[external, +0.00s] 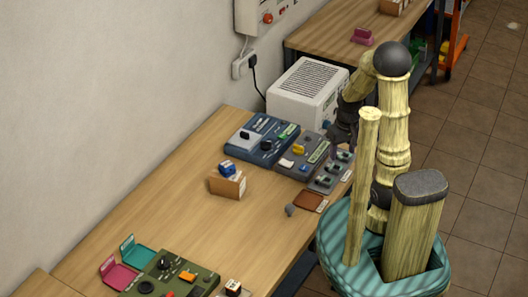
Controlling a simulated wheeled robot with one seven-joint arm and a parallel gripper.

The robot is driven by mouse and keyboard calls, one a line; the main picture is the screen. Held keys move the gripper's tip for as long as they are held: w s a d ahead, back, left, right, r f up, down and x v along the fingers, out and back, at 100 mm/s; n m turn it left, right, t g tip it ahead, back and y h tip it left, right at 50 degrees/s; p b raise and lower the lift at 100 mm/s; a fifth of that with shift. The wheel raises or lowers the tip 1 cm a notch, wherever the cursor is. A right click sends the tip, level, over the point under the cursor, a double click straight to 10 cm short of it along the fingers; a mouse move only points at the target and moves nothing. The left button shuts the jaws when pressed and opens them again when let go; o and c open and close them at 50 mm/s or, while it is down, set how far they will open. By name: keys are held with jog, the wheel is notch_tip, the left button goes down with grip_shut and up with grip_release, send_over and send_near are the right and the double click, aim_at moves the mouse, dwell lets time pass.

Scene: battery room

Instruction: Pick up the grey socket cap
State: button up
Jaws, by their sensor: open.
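A small grey piece (290,210), which looks like the grey socket cap, lies on the wooden table near its right edge. It sits just left of a brown square pad (309,201). My gripper (342,156) is above the right edge of the table, over the grey panels, up and to the right of the grey piece and apart from it. It is open and nothing shows in it. My fingertips are small and dark here, and partly merge with the panels behind them.
A blue panel (262,138), a grey panel (303,157) and a smaller switch panel (331,172) stand at the table's far end, before a white vented box (306,91). The table's middle (190,215) is clear.

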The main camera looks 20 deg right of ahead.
jog(key=a+f+n+g+h+b, duration=0.1)
jog(key=a+f+n+g+h, duration=0.1)
jog(key=a+f+n, duration=0.5)
jog(key=n+h+b, duration=0.1)
jog(key=n+h, duration=0.3)
jog(key=n, duration=0.2)
send_over(287, 208)
jog(key=s+d, duration=0.2)
jog(key=s, duration=0.2)
notch_tip(287, 208, down, 4)
jog(key=r, duration=0.1)
jog(key=s+a+f+n+t+h+b, duration=0.1)
jog(key=s+a+f+n+t+h, duration=0.1)
jog(key=a, duration=0.5)
jog(key=s+a+f+n+t+h+b, duration=0.1)
jog(key=s+a+f+n+t+h, duration=0.1)
jog(key=a+f+n+t, duration=0.3)
jog(key=s+a+n+t, duration=0.1)
jog(key=n+t, duration=0.1)
jog(key=n, duration=0.1)
jog(key=shift+s+a+n, duration=0.15)
jog(key=shift+a+n, duration=0.25)
jog(key=p+x, duration=0.2)
jog(key=x, duration=1)
jog(key=shift+s+d+r, duration=0.1)
jog(key=shift+d, duration=0.1)
jog(key=shift+d, duration=0.1)
